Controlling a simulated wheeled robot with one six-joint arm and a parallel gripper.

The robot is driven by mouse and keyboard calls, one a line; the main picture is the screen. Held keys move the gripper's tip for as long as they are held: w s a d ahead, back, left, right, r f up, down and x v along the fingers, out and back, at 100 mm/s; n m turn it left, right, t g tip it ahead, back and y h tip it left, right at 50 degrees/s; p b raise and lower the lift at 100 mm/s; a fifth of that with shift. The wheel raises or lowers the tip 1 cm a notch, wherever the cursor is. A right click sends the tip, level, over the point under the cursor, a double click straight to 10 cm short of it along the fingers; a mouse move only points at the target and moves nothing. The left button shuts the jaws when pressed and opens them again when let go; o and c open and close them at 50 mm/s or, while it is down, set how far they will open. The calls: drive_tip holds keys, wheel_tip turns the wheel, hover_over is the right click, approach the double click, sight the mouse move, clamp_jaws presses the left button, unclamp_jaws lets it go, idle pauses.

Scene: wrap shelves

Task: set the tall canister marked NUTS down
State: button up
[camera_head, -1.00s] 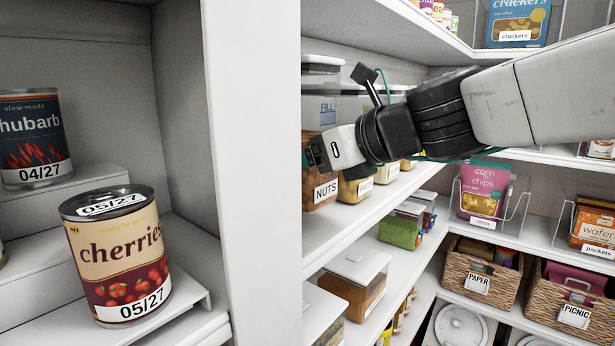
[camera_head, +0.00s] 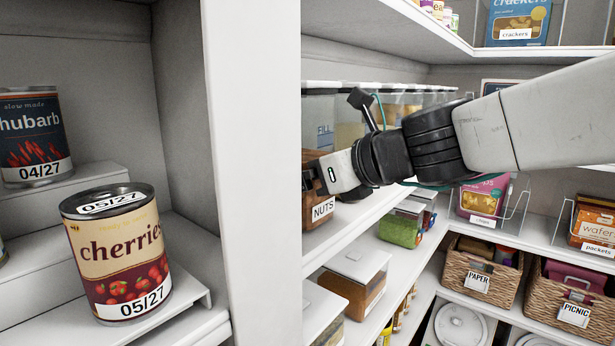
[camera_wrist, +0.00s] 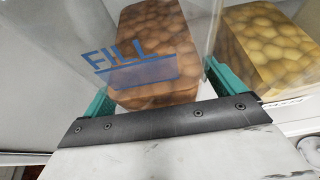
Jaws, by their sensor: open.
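The tall clear canister marked NUTS (camera_head: 309,210) has brown contents and a white label. It stands upright on the white shelf (camera_head: 362,208), near the front edge, its lid level with the row beside it. Its left part is hidden by the white upright panel. My gripper (camera_head: 316,178) is at its front side. In the wrist view, the canister (camera_wrist: 155,45) with its blue FILL line lies between the teal fingers of my gripper (camera_wrist: 160,92). The fingers are open, one on each side. Whether either touches the wall, I cannot tell.
A canister with yellowish contents (camera_wrist: 268,45) stands close on the right in the wrist view. More clear canisters run along the shelf behind my arm. The white upright panel (camera_head: 255,170) is just left. A cherries can (camera_head: 120,255) stands in the left cabinet.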

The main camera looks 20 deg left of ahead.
drive_tip(key=shift+r, duration=0.1)
drive_tip(key=shift+d+r, duration=0.15)
drive_tip(key=shift+d, duration=0.05)
drive_tip(key=v, duration=1.1)
drive_tip(key=shift+s+d, duration=0.2)
drive_tip(key=shift+d, duration=0.05)
drive_tip(key=s+d+f+n+g+h, duration=0.1)
drive_tip(key=s+d+f+n+h, duration=0.3)
drive_tip(key=d+f+n, duration=0.3)
drive_tip(key=s+d+f+n+g+h, duration=0.1)
drive_tip(key=s+d+f+n+h, duration=0.3)
drive_tip(key=d, duration=0.9)
drive_tip(key=s+d+f+n+g+h, duration=0.1)
drive_tip(key=s+d+f+n+h, duration=0.3)
drive_tip(key=s+d+f+n, duration=0.3)
drive_tip(key=d+f+n, duration=0.3)
drive_tip(key=n, duration=0.1)
drive_tip(key=shift+d+f+g, duration=0.15)
drive_tip(key=shift+d+g, duration=0.15)
drive_tip(key=shift+g, duration=0.1)
drive_tip(key=shift+s, duration=0.1)
